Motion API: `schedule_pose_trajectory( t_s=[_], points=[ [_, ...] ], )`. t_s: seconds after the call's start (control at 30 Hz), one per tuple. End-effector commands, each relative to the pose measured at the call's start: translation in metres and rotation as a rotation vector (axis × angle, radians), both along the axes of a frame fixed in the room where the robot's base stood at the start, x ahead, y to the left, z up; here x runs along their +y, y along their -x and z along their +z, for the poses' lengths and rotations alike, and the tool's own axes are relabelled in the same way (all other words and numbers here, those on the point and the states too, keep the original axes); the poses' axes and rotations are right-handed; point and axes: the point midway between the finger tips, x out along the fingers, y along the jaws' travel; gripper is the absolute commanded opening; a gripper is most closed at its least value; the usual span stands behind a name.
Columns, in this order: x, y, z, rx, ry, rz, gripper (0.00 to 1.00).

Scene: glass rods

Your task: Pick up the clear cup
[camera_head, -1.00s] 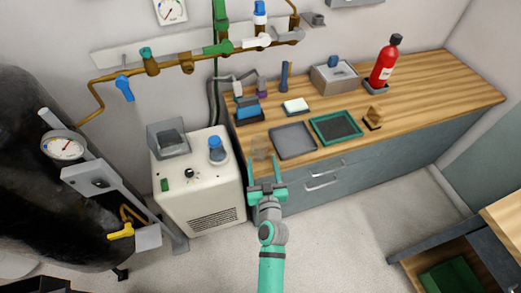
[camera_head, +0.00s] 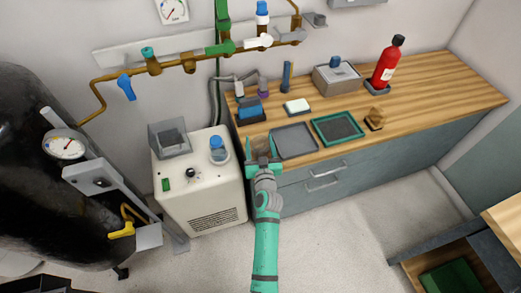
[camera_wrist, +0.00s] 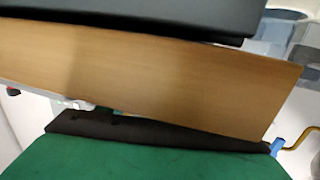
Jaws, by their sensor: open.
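The clear cup (camera_head: 261,145) is only a faint see-through shape at the left front corner of the wooden counter in the head view. My gripper (camera_head: 262,150) is open at this corner, with one teal finger on each side of the cup's place. I cannot tell whether the fingers touch it. In the wrist view, a dark finger lies along the top and a green one with a dark pad along the bottom. Bare wood shows between them, and I cannot make out the cup there.
A grey tray (camera_head: 294,154) lies just right of my gripper, with a green-rimmed tray (camera_head: 318,141) beyond it. The white machine (camera_head: 197,182) stands close on the left. Open floor lies in front of the counter.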

Motion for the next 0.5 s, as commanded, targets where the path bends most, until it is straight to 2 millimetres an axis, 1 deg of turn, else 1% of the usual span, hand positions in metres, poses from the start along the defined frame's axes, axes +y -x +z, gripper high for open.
schedule_pose_trajectory(
  t_s=[0.2,0.23,0.33,0.37,0.5],
  points=[
    [0.0002,-0.0007,-0.0003,0.001,0.0,0.0,0.59],
    [0.0002,-0.0006,-0.0003,0.0,0.0,0.0,0.54],
    [0.0003,-0.0006,-0.0003,0.001,0.0,0.0,0.3],
    [0.0003,-0.0006,-0.0003,0.001,0.0,0.0,0.27],
    [0.0003,-0.0005,-0.0002,0.0,0.0,0.0,0.27]
  ],
)
